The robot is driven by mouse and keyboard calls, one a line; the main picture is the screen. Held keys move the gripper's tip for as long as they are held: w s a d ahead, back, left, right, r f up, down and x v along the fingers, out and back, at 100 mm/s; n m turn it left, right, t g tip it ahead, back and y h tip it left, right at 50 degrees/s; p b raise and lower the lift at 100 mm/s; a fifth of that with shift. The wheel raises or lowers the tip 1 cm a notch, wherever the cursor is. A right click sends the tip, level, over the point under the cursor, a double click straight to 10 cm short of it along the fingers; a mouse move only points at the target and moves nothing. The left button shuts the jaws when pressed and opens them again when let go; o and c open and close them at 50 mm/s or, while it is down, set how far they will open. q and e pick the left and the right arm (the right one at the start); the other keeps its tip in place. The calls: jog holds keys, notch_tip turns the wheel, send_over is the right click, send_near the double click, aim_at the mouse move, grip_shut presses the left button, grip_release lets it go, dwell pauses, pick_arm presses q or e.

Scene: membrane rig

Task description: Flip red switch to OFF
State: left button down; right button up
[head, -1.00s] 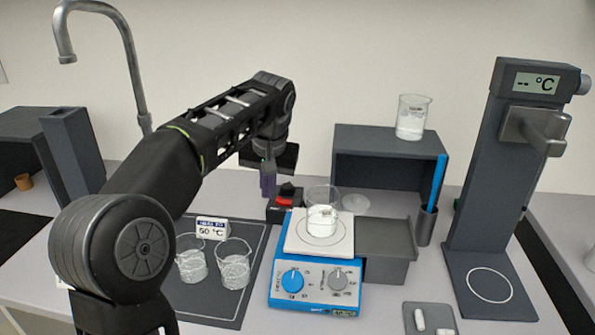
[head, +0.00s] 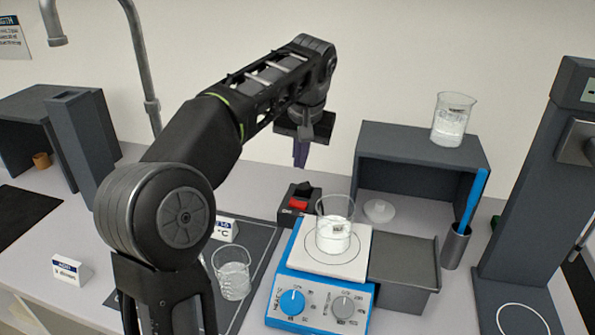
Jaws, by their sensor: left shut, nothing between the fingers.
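The red switch (head: 298,203) sits on a small dark box behind the left edge of the blue hot plate. Its red rocker shows on top, with small white lettering on the front of the box; I cannot tell its setting for sure. My left gripper (head: 300,160) is shut and empty, pointing down. It shows above and behind the switch, apart from it. My right gripper is not in view.
The blue hot plate (head: 325,285) carries a glass beaker (head: 334,232) close to the switch. A grey shelf box (head: 385,140) with a beaker on top stands behind right. Another beaker (head: 233,280) stands on the dark mat, partly beside my arm.

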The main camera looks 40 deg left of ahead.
pick_arm(q)
jog(key=b, duration=0.2)
send_near(291, 202)
jog(key=x, duration=0.5)
jog(key=shift+w+a+p, duration=0.1)
jog(key=shift+w+p, duration=0.2)
jog(key=shift+w, duration=0.05)
jog(key=shift+a+f, duration=0.2)
jog(key=shift+f, duration=0.5)
jog(key=shift+s+a, duration=0.1)
jog(key=shift+s+a+f+h, duration=0.15)
jog(key=shift+a+f+h, duration=0.25)
jog(key=shift+h, duration=0.1)
jog(key=shift+d, duration=0.15)
jog(key=shift+d+r, duration=0.1)
jog(key=shift+d, duration=0.15)
jog(key=shift+w+d+r, duration=0.1)
jog(key=shift+w+d, duration=0.25)
jog(key=shift+d, duration=0.2)
